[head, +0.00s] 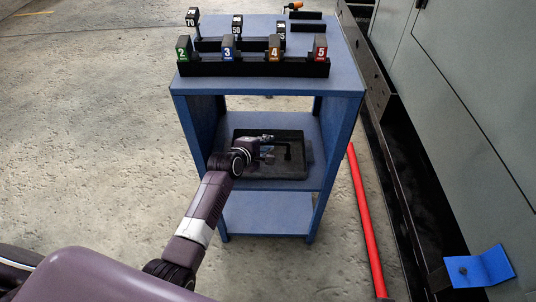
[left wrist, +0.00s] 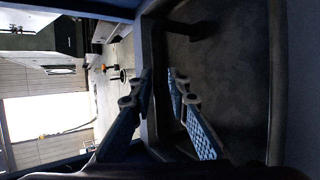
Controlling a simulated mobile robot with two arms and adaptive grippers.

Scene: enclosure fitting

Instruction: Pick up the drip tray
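The drip tray (head: 297,174) is a dark, shallow, rectangular tray on the middle shelf of the blue cart. My left gripper (head: 271,149) reaches in from the left, over the left part of the tray, with its two fingers apart. In the left wrist view the fingers (left wrist: 161,76) show a gap between their tips, close to the dark wall of the tray (left wrist: 275,85). I cannot tell whether either finger touches the wall. A dark bar-like part shows inside the tray. My right gripper is not in view.
The blue cart (head: 350,85) has its top just above my left arm; numbered blocks stand on black racks (head: 250,68) there. The lower shelf (head: 265,212) is clear. A red bar (head: 365,220) lies right of the cart, beside a grey cabinet (head: 470,110).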

